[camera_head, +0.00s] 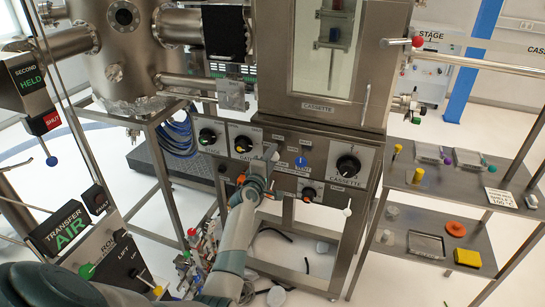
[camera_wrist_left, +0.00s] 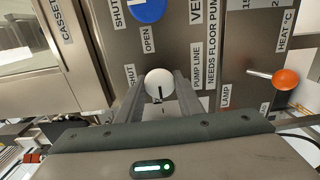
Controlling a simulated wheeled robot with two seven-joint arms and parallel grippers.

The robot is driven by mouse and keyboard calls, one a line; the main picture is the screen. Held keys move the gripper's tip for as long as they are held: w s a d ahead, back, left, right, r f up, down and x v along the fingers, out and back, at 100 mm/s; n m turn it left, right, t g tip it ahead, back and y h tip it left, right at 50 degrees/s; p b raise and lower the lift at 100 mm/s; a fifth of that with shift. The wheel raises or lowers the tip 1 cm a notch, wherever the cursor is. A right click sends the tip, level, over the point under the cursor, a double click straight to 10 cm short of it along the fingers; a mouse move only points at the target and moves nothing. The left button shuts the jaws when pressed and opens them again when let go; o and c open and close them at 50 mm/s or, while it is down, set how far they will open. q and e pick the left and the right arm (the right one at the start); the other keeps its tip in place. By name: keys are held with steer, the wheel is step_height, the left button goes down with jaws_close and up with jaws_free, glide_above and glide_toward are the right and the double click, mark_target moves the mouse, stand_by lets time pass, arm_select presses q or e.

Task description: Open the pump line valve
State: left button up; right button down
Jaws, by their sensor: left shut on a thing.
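The pump line valve shows in the left wrist view as a white ball-ended handle (camera_wrist_left: 157,82) on the steel panel, beside a label reading PUMP LINE, NEEDS FLOOR PUMP (camera_wrist_left: 203,62). A SHUT label (camera_wrist_left: 131,75) lies just left of the ball. My left gripper (camera_wrist_left: 160,88) is shut on this handle, one finger on each side of it. In the head view my left gripper (camera_head: 267,155) reaches the panel left of the blue knob, and my arm hides the valve. The handle's stem is mostly hidden. My right gripper is not in view.
A shelf rack (camera_head: 470,195) with small parts stands at the right. Labelled control boxes (camera_head: 60,230) stand at the left.

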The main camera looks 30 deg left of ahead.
arm_select(q)
steer(key=o, duration=1.1)
steer(key=shift+c, duration=0.2)
steer(key=shift+s, duration=0.15)
steer(key=b+v, duration=0.2)
steer(key=v, duration=1.5)
steer(key=shift+b, duration=0.3)
steer(key=shift+f, duration=0.2)
